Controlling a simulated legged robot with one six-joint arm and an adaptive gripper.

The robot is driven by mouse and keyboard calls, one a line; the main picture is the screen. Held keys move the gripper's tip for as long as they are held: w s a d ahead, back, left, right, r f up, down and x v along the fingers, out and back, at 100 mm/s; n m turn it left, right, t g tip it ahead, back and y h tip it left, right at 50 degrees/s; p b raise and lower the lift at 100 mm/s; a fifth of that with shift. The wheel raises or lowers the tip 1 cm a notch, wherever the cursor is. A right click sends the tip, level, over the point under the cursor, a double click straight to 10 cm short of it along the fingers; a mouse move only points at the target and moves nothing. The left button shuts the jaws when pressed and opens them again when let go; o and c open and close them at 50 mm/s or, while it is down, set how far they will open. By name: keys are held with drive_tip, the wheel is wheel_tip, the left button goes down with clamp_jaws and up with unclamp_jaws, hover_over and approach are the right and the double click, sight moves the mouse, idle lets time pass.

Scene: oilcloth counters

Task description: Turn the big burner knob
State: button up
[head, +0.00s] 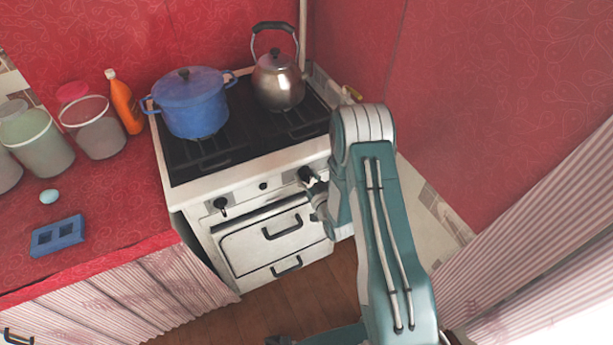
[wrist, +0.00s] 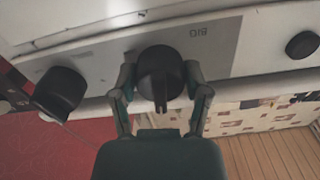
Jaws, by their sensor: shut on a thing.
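The big burner knob (wrist: 160,72) is round and black with a raised grip bar, which points toward the bottom of the wrist view. The upside-down word "BIG" is printed on the panel beside it. My gripper (wrist: 159,80) has one finger on each side of the knob and is shut on it. In the head view, my gripper (head: 317,194) is at the right part of the white stove's (head: 235,188) front panel, partly hidden by my arm. A black knob (head: 306,174) shows right beside it there; I cannot tell if it is the held one.
Other black knobs (wrist: 302,44) (wrist: 60,90) flank the held one. A blue pot (head: 192,105) and a steel kettle (head: 278,82) stand on the stove. Oven handles (head: 282,228) stick out below the panel. The red counter (head: 110,215) is left, a red wall right.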

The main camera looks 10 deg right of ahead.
drive_tip(key=m, duration=0.4)
drive_tip(key=shift+r, duration=0.1)
drive_tip(key=m, duration=0.4)
drive_tip(key=shift+w, duration=0.1)
drive_tip(key=m, duration=0.4)
drive_tip(key=shift+m, duration=2.2)
drive_tip(key=o, duration=1.2)
drive_tip(key=shift+d, duration=0.1)
drive_tip(key=shift+c, duration=0.2)
